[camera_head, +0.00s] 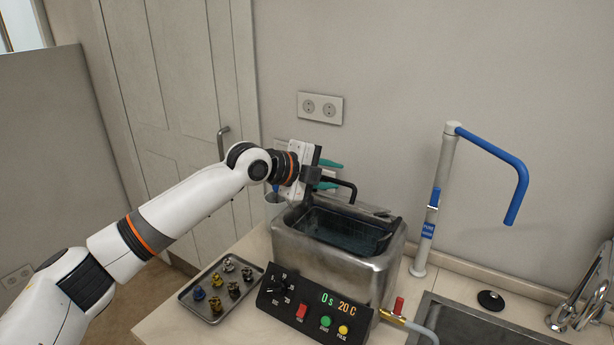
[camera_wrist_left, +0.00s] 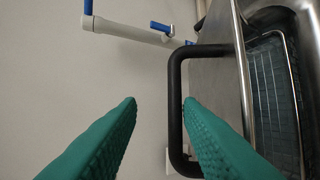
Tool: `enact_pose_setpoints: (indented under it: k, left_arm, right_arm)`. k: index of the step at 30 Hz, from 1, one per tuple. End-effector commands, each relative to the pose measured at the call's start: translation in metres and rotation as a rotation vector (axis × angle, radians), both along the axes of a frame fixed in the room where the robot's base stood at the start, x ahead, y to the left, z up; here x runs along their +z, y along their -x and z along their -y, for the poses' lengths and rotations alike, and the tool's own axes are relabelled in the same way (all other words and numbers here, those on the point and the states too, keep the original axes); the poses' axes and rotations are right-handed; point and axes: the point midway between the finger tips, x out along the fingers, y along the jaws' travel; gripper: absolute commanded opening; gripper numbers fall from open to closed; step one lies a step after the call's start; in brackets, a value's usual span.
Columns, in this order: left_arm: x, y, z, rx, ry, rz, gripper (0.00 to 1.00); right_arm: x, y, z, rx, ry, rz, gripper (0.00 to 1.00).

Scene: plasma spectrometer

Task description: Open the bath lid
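The metal bath (camera_head: 335,272) stands on the counter, and its dark inside shows from above. A black handle (camera_head: 343,184) rises at its back edge. In the left wrist view the black C-shaped handle (camera_wrist_left: 176,105) sticks out from a grey metal panel (camera_wrist_left: 212,95), which looks like the lid; its angle is hard to tell. My left gripper (camera_head: 336,174) is above the back left of the bath. Its teal fingers (camera_wrist_left: 160,102) are open and apart, with the handle's bar seen between their tips, close to the right finger. Contact cannot be told. My right gripper is out of view.
A tray (camera_head: 215,312) with several small knobbed parts lies left of the control panel (camera_head: 312,312). A tap with a blue spout (camera_head: 493,155) stands behind right, near the sink (camera_head: 465,325). The wall with a socket (camera_head: 320,108) is close behind the bath.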

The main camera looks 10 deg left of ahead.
Motion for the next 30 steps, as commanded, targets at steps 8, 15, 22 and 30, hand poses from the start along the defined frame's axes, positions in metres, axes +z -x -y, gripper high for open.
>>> enact_pose_setpoints:
  k: [8,15,22,30]
  left_arm:
    - [0.022,0.037,-0.042,0.002,0.000,0.006,0.32]
    - [0.034,0.053,-0.057,0.001,0.001,0.004,0.32]
    - [0.036,0.054,-0.059,0.000,0.001,0.002,0.32]
    - [0.008,0.061,-0.048,0.000,0.007,-0.050,0.32]
  right_arm:
    - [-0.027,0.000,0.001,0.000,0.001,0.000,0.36]
    - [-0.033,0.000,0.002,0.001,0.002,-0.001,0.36]
    - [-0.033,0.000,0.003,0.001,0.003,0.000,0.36]
    - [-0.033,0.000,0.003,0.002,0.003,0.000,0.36]
